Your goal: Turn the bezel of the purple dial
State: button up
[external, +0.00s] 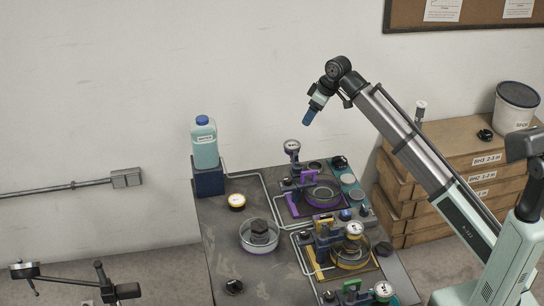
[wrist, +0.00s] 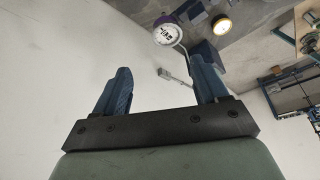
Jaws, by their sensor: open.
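The purple dial (external: 292,147) has a white face and stands on a short post above the purple-framed fixture on the table. In the wrist view the purple dial (wrist: 168,32) shows its white face and a purple edge, beyond the gap between the fingers. My gripper (external: 308,118) hangs in the air above and slightly right of the dial in the external view, not touching it. In the wrist view my gripper (wrist: 164,70) has its two blue fingers wide apart with nothing between them.
A yellow dial (external: 354,229) and a green dial (external: 383,290) stand nearer on the table. A yellow-rimmed round gauge (external: 237,201) lies at left. A blue-capped bottle (external: 204,145) stands at the back left corner. The air around my gripper is clear.

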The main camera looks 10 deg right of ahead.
jog(key=w+d+f+m, duration=0.1)
jog(key=w+d+f, duration=0.6)
jog(key=d+f, duration=0.4)
jog(key=w+d+f+m, duration=0.2)
jog(key=w+d+f, duration=0.6)
jog(key=d+f, duration=0.3)
notch_tip(320, 180, down, 2)
jog(key=shift+f, duration=0.2)
jog(key=shift+o, duration=0.4)
jog(key=shift+w, duration=0.15)
jog(key=shift+o, duration=1)
jog(key=shift+a, duration=0.1)
notch_tip(320, 180, up, 26)
jog(key=n+t+y, duration=0.1)
jog(key=n+y, duration=0.1)
jog(key=n, duration=0.2)
send_over(292, 144)
jog(key=s+d, duration=0.2)
jog(key=s, duration=0.1)
jog(key=f, duration=0.4)
jog(key=w+f+m+h, duration=0.1)
jog(key=f, duration=0.4)
jog(key=w+a+f+h, duration=0.1)
jog(key=f, duration=0.3)
jog(key=shift+w+f+m+g, duration=0.15)
jog(key=shift+f+m+g, duration=0.05)
jog(key=shift+m+g, duration=0.1)
